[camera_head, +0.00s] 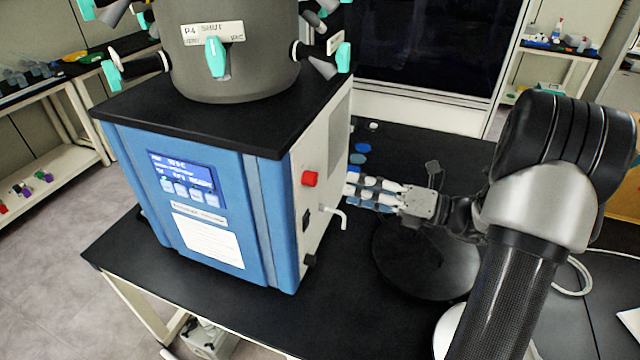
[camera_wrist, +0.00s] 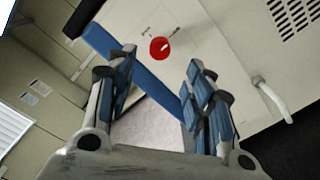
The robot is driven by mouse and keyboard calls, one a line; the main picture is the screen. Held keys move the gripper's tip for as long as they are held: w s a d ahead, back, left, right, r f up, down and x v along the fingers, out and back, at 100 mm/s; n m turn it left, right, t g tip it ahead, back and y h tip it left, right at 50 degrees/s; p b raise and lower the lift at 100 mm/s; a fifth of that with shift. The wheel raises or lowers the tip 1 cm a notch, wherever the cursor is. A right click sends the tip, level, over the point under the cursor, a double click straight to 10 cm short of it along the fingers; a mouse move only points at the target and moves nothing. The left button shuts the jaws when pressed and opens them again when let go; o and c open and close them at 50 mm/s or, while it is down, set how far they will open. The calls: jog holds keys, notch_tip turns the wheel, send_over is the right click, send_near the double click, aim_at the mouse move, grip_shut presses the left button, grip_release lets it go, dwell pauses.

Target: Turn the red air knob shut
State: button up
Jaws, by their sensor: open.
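The red air knob (camera_head: 309,178) sticks out of the pale right side panel of the blue freeze dryer (camera_head: 190,190). In the wrist view the red knob (camera_wrist: 160,48) shows beyond the fingertips, roughly midway between them. My gripper (camera_head: 352,191) is to the right of the panel, with its fingers pointing at it. It also shows in the wrist view (camera_wrist: 160,75), with its fingers spread apart and nothing between them. The knob stands clear of the fingers. I cannot tell the knob's turn angle.
A white bent spout (camera_head: 338,216) juts from the same panel below the knob, near my fingers. A black knob (camera_head: 309,260) sits lower on the panel. Blue caps (camera_head: 360,148) lie on the black bench behind. A grey chamber with teal-handled valves (camera_head: 216,57) stands on top.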

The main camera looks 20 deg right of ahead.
aim_at(316, 180)
jog(key=b+x, duration=0.1)
jog(key=x, duration=0.8)
jog(key=shift+c, duration=0.4)
jog(key=c, duration=1)
